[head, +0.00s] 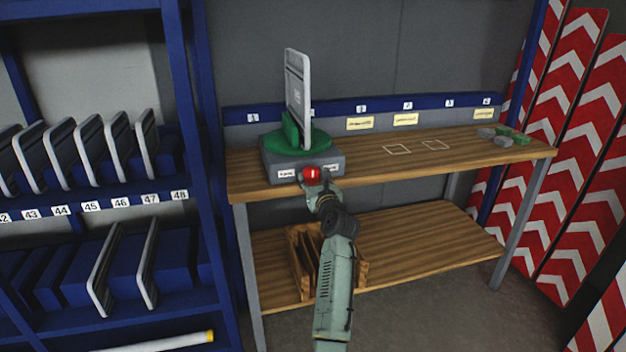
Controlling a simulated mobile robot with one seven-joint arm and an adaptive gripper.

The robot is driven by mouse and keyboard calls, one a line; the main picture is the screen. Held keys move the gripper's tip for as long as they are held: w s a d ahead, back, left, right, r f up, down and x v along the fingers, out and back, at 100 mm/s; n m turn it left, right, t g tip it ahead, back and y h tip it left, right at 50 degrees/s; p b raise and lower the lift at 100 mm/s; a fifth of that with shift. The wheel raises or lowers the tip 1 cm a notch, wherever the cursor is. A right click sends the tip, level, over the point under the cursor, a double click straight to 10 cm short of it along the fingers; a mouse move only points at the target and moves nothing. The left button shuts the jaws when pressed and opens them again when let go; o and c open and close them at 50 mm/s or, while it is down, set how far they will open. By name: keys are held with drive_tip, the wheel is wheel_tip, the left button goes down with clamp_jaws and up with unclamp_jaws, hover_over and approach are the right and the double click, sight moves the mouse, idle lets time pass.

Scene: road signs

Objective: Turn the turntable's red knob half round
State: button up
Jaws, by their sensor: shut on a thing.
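The turntable has a grey base (270,166) on the left end of the wooden bench. Its green round top (327,142) carries a green holder (289,128) with a pale sign plate (298,90) standing upright, seen nearly edge-on. The red knob (312,174) is at the front of the base, between two small white labels. My gripper (312,180) is at the knob, shut on it. My arm reaches up from below and its end partly hides the knob's lower part; the fingers are small in this view.
The wooden bench (460,152) has pale outlined squares in its middle and small grey and green pieces (503,136) at its right end. A blue rack (183,120) with sign plates stands at left. Red-white chevron boards (560,130) lean at right. A wooden divider box (299,262) is on the lower shelf.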

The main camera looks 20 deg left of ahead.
drive_tip(key=c, duration=0.4)
drive_tip(key=shift+c, duration=0.2)
